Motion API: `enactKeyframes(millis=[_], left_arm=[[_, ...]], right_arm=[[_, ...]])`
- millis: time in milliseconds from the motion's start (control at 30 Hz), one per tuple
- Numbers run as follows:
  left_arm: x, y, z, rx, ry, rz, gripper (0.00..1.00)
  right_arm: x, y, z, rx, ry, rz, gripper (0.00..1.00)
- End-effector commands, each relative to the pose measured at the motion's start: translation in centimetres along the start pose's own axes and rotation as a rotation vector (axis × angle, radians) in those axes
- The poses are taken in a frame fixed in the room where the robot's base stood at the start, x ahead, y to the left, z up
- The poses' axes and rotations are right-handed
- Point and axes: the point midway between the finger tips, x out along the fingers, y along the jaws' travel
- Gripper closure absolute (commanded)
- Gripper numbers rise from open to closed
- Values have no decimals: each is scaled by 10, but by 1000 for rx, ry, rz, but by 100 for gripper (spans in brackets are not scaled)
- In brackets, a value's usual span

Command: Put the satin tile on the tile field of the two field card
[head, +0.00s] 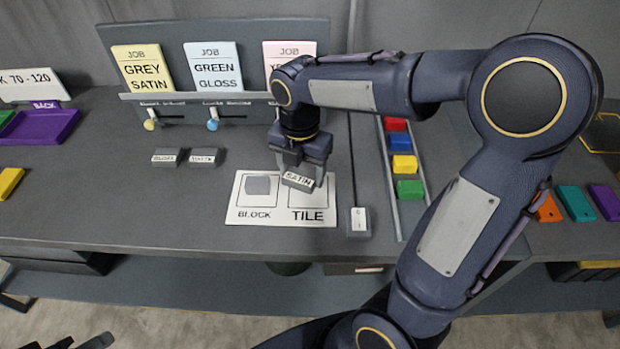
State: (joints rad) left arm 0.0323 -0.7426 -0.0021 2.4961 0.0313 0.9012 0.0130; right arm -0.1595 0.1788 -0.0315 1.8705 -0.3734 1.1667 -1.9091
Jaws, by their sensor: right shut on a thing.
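The satin tile (298,181), a small grey piece lettered SATIN, is in my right gripper (301,172). The gripper points down with its jaws shut on the tile, which is tilted in the picture. The tile is over the upper part of the TILE field of the white two field card (281,218). I cannot tell whether it touches the card. A grey block (258,186) shows in the BLOCK field. My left gripper (80,342) shows only as dark fingertips at the bottom left edge, apart and empty.
Two labelled grey tiles (165,157) (203,157) lie left of the card. A white-labelled piece (359,220) is right of it. A rack of coloured blocks (404,165) stands further right. A board with job cards (213,66) is behind. A purple tray (45,126) is left.

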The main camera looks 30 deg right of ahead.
Motion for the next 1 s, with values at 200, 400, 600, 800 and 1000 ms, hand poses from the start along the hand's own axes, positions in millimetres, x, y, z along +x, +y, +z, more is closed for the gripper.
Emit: enactKeyframes(millis=[200,400,600,800,1000], left_arm=[[-1,0,0,0,0,0,64],[0,0,0,0,0,0,64],[0,0,0,0,0,0,64],[0,0,0,0,0,0,64],[2,-1,1,0,0,0,64]], right_arm=[[20,-4,16,0,0,0,60],[44,-6,24,-1,2,-4,60],[61,-6,24,0,1,0,60],[60,-6,24,0,0,1,60],[64,-6,24,0,0,1,32]])
